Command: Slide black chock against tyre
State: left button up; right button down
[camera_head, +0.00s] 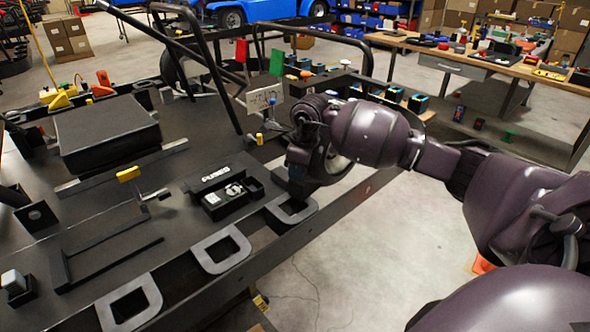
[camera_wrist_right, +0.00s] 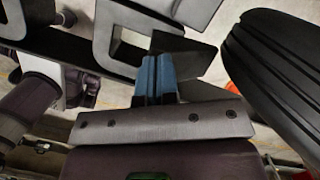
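The black chock (camera_wrist_right: 192,52) is a dark wedge-like block just beyond my right fingertips in the right wrist view. The black grooved tyre (camera_wrist_right: 275,65) stands to its right, with a visible gap between them. My right gripper (camera_wrist_right: 156,78) has its blue fingers together, with their tips at the chock; whether they touch it I cannot tell. In the head view my right gripper (camera_head: 296,190) points down at the kart's edge, beside the tyre (camera_head: 335,162), which my wrist partly hides. My left gripper is not in view.
Grey D-shaped frames (camera_head: 222,250) line the kart stand's near edge. A black tray with small parts (camera_head: 228,195) lies just left of my right gripper. A red flag (camera_head: 241,50) and green flag (camera_head: 277,62) stand behind.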

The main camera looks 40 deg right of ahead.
jog(key=shift+s+d+r+p, duration=0.15)
jog(key=shift+s+d+p, duration=0.05)
jog(key=shift+d+p, duration=0.1)
